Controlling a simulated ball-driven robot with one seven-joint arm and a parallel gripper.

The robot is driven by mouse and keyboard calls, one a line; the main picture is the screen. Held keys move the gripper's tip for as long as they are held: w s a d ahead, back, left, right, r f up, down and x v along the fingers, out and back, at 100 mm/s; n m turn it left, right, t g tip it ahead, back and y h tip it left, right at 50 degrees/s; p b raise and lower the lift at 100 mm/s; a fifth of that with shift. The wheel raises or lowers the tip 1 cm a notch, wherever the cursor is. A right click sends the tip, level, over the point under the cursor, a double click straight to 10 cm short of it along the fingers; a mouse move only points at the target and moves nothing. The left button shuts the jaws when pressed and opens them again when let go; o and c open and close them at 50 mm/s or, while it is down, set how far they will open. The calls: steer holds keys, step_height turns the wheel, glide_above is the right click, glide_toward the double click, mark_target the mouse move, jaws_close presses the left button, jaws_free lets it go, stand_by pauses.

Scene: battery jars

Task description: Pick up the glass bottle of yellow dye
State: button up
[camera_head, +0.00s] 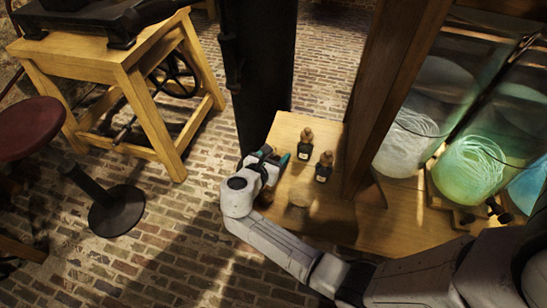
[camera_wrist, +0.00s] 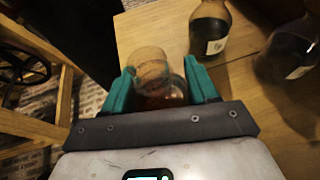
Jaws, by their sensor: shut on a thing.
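My gripper (camera_head: 272,158) is at the left edge of the wooden bench top in the head view. In the wrist view its two teal fingers (camera_wrist: 159,67) are closed on either side of a small glass bottle (camera_wrist: 162,98). That bottle has a broad cork-like top and an amber-looking content. In the head view the gripper hides most of it. I cannot tell whether its base touches the wood.
Two dark stoppered bottles with pale labels, one farther back (camera_head: 305,145) and one nearer (camera_head: 323,167), stand right of my gripper. A wooden post (camera_head: 390,85) and large glowing glass jars (camera_head: 468,168) are farther right. A black column (camera_head: 258,70) rises behind.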

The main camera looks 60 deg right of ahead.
steer(key=shift+r, duration=0.15)
steer(key=shift+r+p, duration=0.3)
steer(key=shift+r, duration=1.1)
steer(key=shift+s+a+r+p, duration=0.4)
steer(key=shift+s+a+r, duration=1.05)
steer(key=shift+s+r, duration=0.3)
steer(key=shift+s+a+r+p, duration=0.35)
steer(key=shift+s+a+r, duration=1.15)
steer(key=shift+s, duration=0.35)
steer(key=shift+s+a+r+p, duration=0.4)
steer(key=shift+s+a+r, duration=1)
steer(key=shift+s+r, duration=0.35)
steer(key=shift+s, duration=0.1)
steer(key=shift+f, duration=0.1)
